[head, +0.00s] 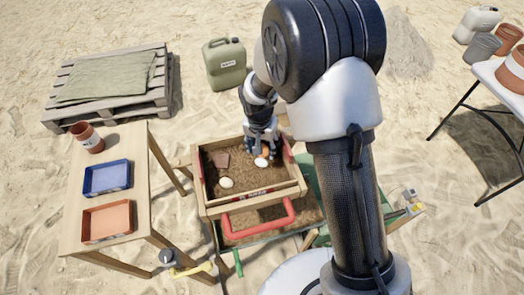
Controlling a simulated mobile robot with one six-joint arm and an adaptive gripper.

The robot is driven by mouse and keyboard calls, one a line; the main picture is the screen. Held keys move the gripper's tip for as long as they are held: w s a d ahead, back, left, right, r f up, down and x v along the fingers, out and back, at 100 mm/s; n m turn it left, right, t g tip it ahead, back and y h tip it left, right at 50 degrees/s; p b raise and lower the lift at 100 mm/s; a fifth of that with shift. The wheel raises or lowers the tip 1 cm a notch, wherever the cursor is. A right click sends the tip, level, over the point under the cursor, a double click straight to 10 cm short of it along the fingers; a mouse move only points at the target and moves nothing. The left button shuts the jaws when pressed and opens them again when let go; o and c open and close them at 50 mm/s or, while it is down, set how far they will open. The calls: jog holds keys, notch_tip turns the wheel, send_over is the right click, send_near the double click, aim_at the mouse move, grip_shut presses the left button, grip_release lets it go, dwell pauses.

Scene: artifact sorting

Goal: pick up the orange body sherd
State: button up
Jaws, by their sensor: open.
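The wooden sieve box (207,203) holds brown soil and stands near the middle of the head view. A small orange piece, the orange body sherd (265,152), shows in the box's right part, partly hidden by my gripper. My gripper (263,152) points down into the box, right over the orange sherd, with its fingers open around or just above it. I cannot tell whether the fingers touch it. A reddish-brown flat sherd (221,159) lies to the left in the box.
Two pale stones lie in the box, one (261,162) close to my gripper, one (226,184) nearer the front. A red handle (258,225) is in front. The left table (139,160) bears blue (107,178) and orange (107,221) trays. A green jerrycan (225,65) stands behind.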

jog(key=shift+c, duration=0.3)
jog(key=c, duration=0.6)
